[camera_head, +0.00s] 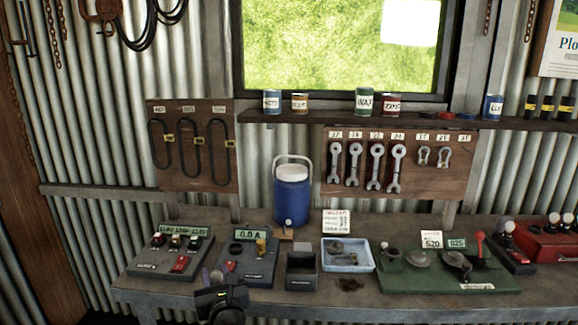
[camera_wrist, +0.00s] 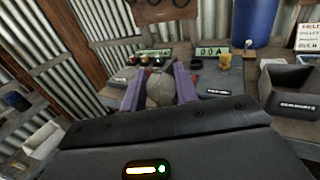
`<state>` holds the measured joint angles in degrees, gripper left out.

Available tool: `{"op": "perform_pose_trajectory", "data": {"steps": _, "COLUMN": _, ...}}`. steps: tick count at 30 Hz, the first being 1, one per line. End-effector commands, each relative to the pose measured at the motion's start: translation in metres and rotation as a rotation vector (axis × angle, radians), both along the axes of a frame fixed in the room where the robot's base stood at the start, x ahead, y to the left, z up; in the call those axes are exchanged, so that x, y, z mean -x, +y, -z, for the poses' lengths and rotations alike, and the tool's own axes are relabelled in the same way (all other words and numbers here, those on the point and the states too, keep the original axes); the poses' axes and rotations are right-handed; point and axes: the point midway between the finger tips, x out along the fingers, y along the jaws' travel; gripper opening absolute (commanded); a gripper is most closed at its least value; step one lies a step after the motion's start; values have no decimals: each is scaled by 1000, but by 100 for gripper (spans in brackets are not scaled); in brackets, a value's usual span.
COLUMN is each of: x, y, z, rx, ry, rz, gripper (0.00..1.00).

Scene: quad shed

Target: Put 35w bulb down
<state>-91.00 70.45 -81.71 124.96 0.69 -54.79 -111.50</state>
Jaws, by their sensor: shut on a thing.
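My gripper (camera_wrist: 160,84) has purple fingers and is shut on a pale round bulb (camera_wrist: 160,92), which sits between them in the wrist view. No wattage mark on the bulb is readable. In the head view my gripper (camera_head: 212,278) is at the bench's front edge, between two grey panels, and its body hides part of the bench edge. The meter panel (camera_head: 247,266) has a 0.0 A display, a dark socket and a yellow part. I cannot tell whether the bulb touches anything besides the fingers.
A panel with small switches (camera_head: 168,254) stands left. An open grey box (camera_head: 301,280), a pale blue tray (camera_head: 346,266) and a green board (camera_head: 447,285) stand right. A blue cooler (camera_head: 292,198) is behind. A red case (camera_head: 547,243) sits far right. Little bench is bare.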

Motion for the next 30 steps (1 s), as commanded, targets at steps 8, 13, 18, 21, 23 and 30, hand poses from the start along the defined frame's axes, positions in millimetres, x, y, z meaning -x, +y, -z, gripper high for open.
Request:
{"op": "perform_pose_trajectory", "data": {"steps": 8, "x": -18, "y": -28, "z": 32, "rx": 2, "ry": 10, "rz": 22, "gripper": 7}}
{"op": "perform_pose_trajectory", "data": {"steps": 13, "x": -31, "y": -59, "z": 61, "rx": 0, "ry": 18, "rz": 47, "gripper": 7}}
{"op": "perform_pose_trajectory", "data": {"steps": 18, "x": -42, "y": -113, "z": 103, "rx": -5, "ry": 26, "rz": 99, "gripper": 7}}
{"op": "perform_pose_trajectory", "data": {"steps": 21, "x": -42, "y": -147, "z": 127, "rx": -9, "ry": 26, "rz": 134, "gripper": 7}}
{"op": "perform_pose_trajectory", "data": {"steps": 23, "x": -41, "y": -166, "z": 139, "rx": -11, "ry": 25, "rz": 155, "gripper": 7}}
{"op": "perform_pose_trajectory", "data": {"steps": 30, "x": -23, "y": -242, "z": 181, "rx": -13, "ry": 17, "rz": 253, "gripper": 7}}
